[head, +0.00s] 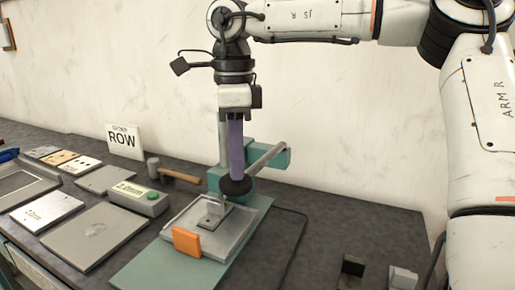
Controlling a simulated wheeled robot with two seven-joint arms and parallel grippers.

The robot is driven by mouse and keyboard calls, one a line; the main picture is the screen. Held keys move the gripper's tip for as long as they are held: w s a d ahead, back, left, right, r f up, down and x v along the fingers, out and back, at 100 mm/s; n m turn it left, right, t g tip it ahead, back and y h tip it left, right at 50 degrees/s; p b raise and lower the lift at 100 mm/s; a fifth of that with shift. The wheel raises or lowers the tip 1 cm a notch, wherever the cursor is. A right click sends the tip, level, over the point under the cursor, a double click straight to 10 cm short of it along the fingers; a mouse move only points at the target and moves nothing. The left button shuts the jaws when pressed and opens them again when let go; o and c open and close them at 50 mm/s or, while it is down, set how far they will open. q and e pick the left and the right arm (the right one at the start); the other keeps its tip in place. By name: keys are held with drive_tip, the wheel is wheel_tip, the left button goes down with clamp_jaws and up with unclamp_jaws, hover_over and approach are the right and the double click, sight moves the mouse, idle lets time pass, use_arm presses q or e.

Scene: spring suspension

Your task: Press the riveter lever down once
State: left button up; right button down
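The riveter stands on a green base (190,255), with a grey post (223,140) and a green block (278,156) behind. Its grey lever (264,160) slopes down toward the front to a round black knob (236,186). My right gripper (237,174) points straight down over the knob. Its purple fingers show as one narrow column, together, with their tips at the top of the knob; they look to touch it. Nothing shows held between them. Below the knob is a metal plate with a small fixture (214,217) and an orange block (187,242). My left gripper is out of view.
A small dark open holder (351,270) and a light block (402,278) stand at front right. The right tabletop (345,220) is mostly clear.

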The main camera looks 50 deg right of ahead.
wheel_tip(320, 180, up, 2)
drive_tip(key=shift+a+r+p, duration=0.1)
drive_tip(key=shift+r+p, duration=0.1)
drive_tip(key=shift+p, duration=0.45)
wheel_tip(320, 180, up, 2)
drive_tip(key=shift+r, duration=1.25)
